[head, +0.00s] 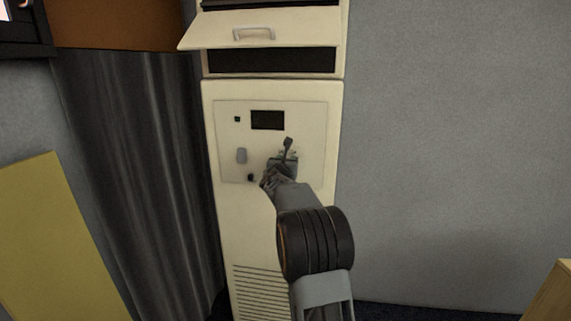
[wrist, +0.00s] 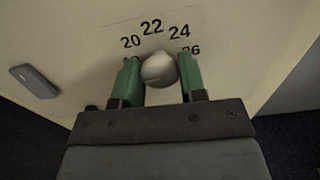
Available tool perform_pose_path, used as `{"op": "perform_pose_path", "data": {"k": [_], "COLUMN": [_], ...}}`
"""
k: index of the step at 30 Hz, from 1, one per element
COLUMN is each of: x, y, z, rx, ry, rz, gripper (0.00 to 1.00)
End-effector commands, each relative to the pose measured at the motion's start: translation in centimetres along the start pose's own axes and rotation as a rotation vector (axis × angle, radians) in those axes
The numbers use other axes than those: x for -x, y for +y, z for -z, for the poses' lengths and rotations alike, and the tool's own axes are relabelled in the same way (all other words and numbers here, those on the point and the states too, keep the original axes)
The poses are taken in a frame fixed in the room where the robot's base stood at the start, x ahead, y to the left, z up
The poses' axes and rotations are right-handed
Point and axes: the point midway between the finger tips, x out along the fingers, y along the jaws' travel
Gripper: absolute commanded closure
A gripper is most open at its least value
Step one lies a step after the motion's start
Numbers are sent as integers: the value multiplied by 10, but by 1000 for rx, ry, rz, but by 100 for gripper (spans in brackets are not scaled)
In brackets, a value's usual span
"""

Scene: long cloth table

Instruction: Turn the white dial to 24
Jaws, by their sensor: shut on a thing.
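The white dial (wrist: 159,71) is a pale round knob on the cream panel, between the two green fingers of my gripper in the wrist view. My gripper (head: 284,154) is at the panel in the head view, shut on the dial, and hides it there. The printed numbers 20, 22 and 24 (wrist: 179,32) arc above the dial, and 26 is partly covered by the right finger. I cannot make out a pointer mark on the dial, so its setting is unclear.
An open flap (head: 262,30) juts out above. A grey curtain (head: 140,170) hangs at left.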

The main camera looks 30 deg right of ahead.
Motion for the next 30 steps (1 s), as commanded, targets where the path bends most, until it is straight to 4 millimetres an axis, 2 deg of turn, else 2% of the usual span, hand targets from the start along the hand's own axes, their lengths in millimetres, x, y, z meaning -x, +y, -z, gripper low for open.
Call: {"op": "perform_pose_path", "data": {"k": [8, 30], "x": [0, 0], "y": [0, 0], "z": [6, 4], "rx": [-175, -877], "ry": [-4, -2], "rz": [-1, -2], "gripper": [86, 86]}}
